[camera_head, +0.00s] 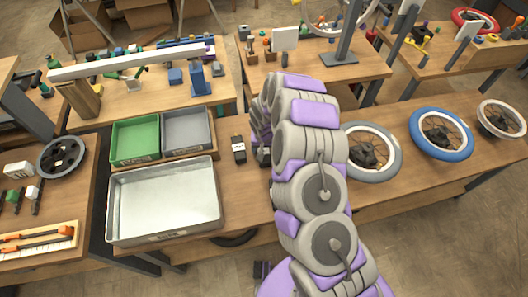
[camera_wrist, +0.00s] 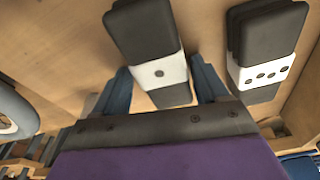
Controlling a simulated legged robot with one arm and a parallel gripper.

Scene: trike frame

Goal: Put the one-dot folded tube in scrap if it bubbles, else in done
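The one-dot folded tube (camera_wrist: 158,73), black with a white band, lies on the wooden bench in the wrist view. My gripper (camera_wrist: 158,88) is open, its blue fingers on either side of the tube's lower end, with wood showing at the left finger. In the head view my arm hides this tube and most of my gripper (camera_head: 263,150). A green tray (camera_head: 135,161) and a grey tray (camera_head: 188,151) sit side by side left of my gripper; their labels are too small to read. A large metal tub (camera_head: 214,190) stands in front of them; I cannot tell if it holds water.
Another folded tube (camera_wrist: 262,73) with several dots lies close to the right in the wrist view; a banded tube (camera_head: 239,149) shows left of my gripper in the head view. Wheels with grey (camera_head: 386,174) and blue (camera_head: 467,149) tyres lie right of my arm.

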